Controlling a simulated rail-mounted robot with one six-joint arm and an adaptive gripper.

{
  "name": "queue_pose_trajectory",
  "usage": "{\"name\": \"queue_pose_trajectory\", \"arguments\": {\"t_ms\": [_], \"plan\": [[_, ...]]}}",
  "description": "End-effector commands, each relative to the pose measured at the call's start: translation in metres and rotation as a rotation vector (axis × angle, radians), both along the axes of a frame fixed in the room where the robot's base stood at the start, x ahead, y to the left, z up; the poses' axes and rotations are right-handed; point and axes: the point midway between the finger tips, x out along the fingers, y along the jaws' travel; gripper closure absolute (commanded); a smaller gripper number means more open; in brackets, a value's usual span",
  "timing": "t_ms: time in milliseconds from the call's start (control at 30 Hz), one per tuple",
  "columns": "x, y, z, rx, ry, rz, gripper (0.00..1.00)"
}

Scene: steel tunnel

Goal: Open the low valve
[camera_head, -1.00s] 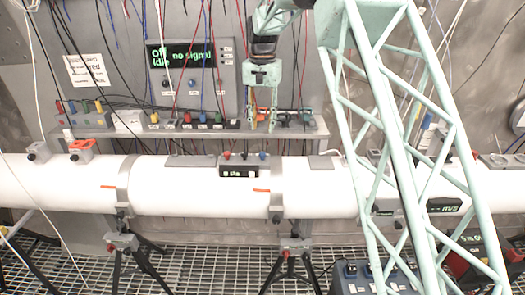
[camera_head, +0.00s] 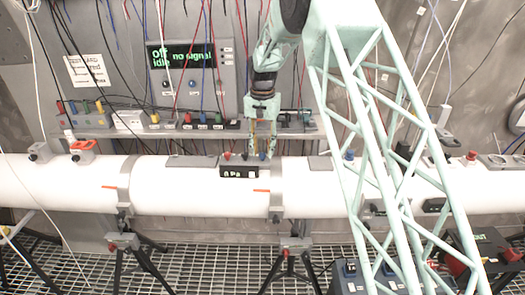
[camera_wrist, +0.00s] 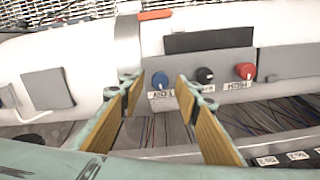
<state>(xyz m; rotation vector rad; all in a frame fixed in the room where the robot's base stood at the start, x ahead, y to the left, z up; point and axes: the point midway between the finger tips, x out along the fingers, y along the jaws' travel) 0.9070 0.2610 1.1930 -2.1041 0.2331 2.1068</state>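The blue knob (camera_wrist: 160,81) is on a grey panel on the white pipe, beside a label that is hard to read. A black knob (camera_wrist: 204,75) and a red knob (camera_wrist: 244,71) sit in the same row; the red one's label seems to read HIGH. My gripper (camera_wrist: 158,84) is open and empty. In the wrist view the blue knob shows between its two fingertips; I cannot tell whether they reach around it. In the head view my gripper (camera_head: 263,152) points down at the panel's right end, and its fingers mostly hide the blue knob.
A shelf (camera_head: 290,131) with several small devices runs behind the white pipe (camera_head: 200,192). A wall display (camera_head: 190,55) hangs above it. Thin cables hang along the wall. Tripods (camera_head: 290,262) stand below on the grating.

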Motion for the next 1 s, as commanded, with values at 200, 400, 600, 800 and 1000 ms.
{"name": "queue_pose_trajectory", "arguments": {"t_ms": [200, 400, 600, 800, 1000], "plan": [[0.0004, 0.0, -0.0064, 0.001, -0.001, 0.0, 0.7], [0.0003, 0.0001, -0.0069, 0.001, -0.001, 0.0, 0.7], [0.0003, 0.0, -0.0068, 0.001, -0.001, 0.0, 0.82], [0.0003, 0.0001, -0.0068, 0.001, -0.001, 0.0, 0.94], [0.0003, 0.0001, -0.0069, 0.001, -0.001, 0.01, 0.94]]}}
